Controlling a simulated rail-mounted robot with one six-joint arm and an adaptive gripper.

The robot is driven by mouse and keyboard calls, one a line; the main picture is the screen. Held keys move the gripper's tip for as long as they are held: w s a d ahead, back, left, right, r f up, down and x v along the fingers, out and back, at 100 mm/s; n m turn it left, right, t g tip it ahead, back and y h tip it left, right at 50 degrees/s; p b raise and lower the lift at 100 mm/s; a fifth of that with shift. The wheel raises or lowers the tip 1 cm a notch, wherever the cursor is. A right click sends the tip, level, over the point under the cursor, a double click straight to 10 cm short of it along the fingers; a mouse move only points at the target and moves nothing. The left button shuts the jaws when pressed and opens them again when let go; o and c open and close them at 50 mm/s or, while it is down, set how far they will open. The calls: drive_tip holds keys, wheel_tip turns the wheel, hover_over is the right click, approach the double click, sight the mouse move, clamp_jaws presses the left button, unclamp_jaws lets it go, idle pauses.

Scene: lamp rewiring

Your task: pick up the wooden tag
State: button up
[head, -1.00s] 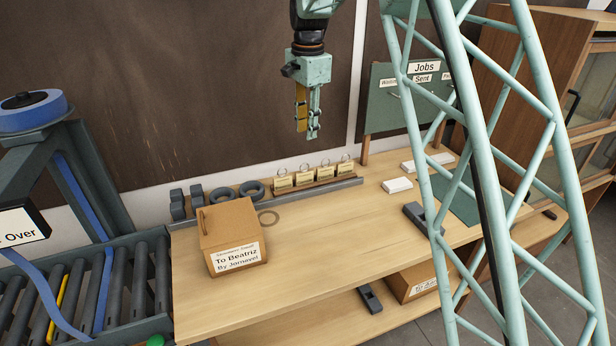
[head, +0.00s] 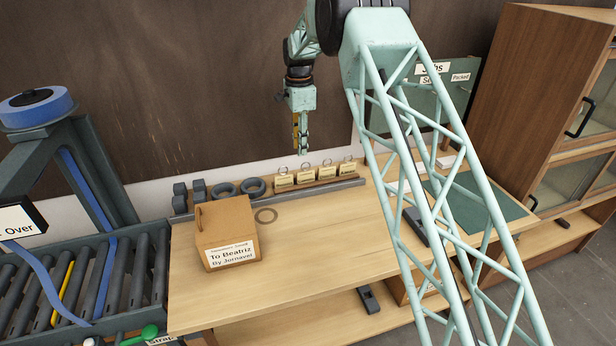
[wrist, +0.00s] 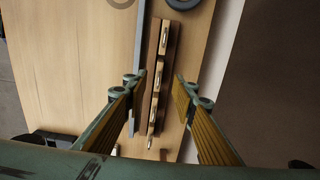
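Several small wooden tags (head: 306,177) with metal rings stand in a row in a wooden rack (head: 318,185) at the back of the bench. They have labels too small to read. My gripper (head: 300,151) points down above the row and is apart from it. In the wrist view my gripper (wrist: 160,77) is open and empty, with yellow-padded fingers on either side of the rack. The tags (wrist: 159,75) show from above between and beyond the fingers.
A cardboard box labelled "To Beatriz" (head: 228,240) stands in front. Grey rings (head: 253,186) and blocks (head: 190,193) sit left of the tags along a grey rail (head: 350,184). The Jobs board (head: 440,105) is at the right. The bench middle is clear.

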sight(300, 175)
drive_tip(key=shift+f, duration=0.2)
idle(0.3)
drive_tip(key=shift+f, duration=4.2)
drive_tip(key=shift+f, duration=0.1)
drive_tip(key=shift+f+b, duration=0.3)
drive_tip(key=shift+f, duration=2.15)
clamp_jaws()
